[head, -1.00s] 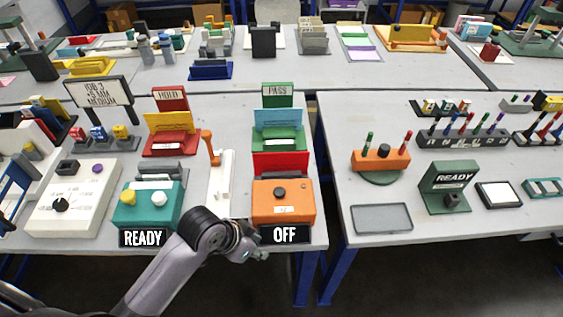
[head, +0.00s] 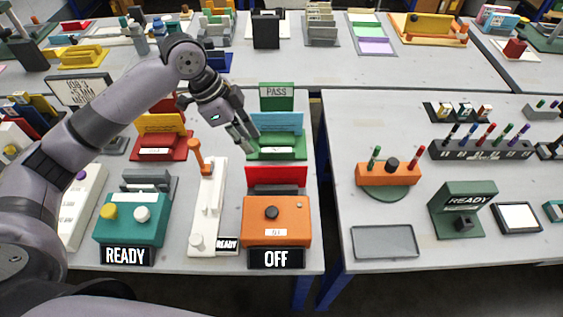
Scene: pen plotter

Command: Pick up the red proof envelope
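A flat red card-like piece, likely the red proof envelope (head: 276,176), stands upright in a grey holder just behind the orange box (head: 276,217) marked OFF. My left gripper (head: 247,139) hangs above the bench, up and to the left of the red piece in the picture and apart from it. It points down and right, in front of the left edge of the blue card (head: 280,122) in the green PASS stand (head: 277,97). Its fingers look parted, with nothing between them. My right gripper is out of view.
A white device with an orange lever (head: 195,156) stands left of the orange box. A teal READY box (head: 132,217) is further left. A gap separates this bench from the right one.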

